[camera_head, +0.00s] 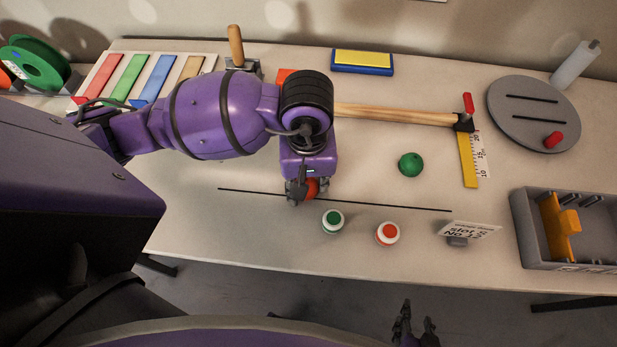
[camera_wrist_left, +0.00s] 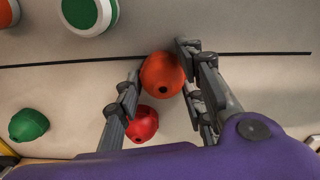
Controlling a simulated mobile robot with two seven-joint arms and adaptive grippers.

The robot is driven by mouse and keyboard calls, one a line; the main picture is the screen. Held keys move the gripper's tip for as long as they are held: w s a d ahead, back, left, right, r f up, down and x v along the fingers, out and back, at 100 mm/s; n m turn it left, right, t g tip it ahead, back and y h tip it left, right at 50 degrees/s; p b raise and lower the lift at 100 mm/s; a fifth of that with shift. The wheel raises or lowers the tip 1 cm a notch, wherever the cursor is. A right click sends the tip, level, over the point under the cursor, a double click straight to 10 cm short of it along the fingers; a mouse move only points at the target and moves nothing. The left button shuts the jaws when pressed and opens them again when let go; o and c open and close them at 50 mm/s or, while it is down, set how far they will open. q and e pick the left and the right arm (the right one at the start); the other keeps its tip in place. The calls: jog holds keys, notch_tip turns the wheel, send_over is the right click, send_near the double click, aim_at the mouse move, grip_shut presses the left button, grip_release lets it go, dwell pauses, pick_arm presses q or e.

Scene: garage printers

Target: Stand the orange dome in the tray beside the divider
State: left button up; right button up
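The orange dome (camera_wrist_left: 162,75), round with a small dark hole, sits between the fingertips of my left gripper (camera_wrist_left: 163,62) in the left wrist view. The fingers press close on both its sides. In the head view the orange dome (camera_head: 312,188) shows partly beneath my left gripper (camera_head: 306,190), near the black line. Whether it is clear of the table I cannot tell. The grey tray (camera_head: 517,222) stands at the right with an orange divider (camera_head: 556,225) inside. My right gripper (camera_head: 416,326) is open and empty, low in front of the table edge.
A red dome (camera_wrist_left: 142,122) lies beside the left fingers; a green dome (camera_head: 410,164) stands farther right. Two white-rimmed pots, green-topped (camera_head: 333,221) and orange-topped (camera_head: 388,234), and a small sign (camera_head: 468,231) stand near the front edge.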

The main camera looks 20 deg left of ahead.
pick_arm(q)
jog(key=shift+o, duration=1.4)
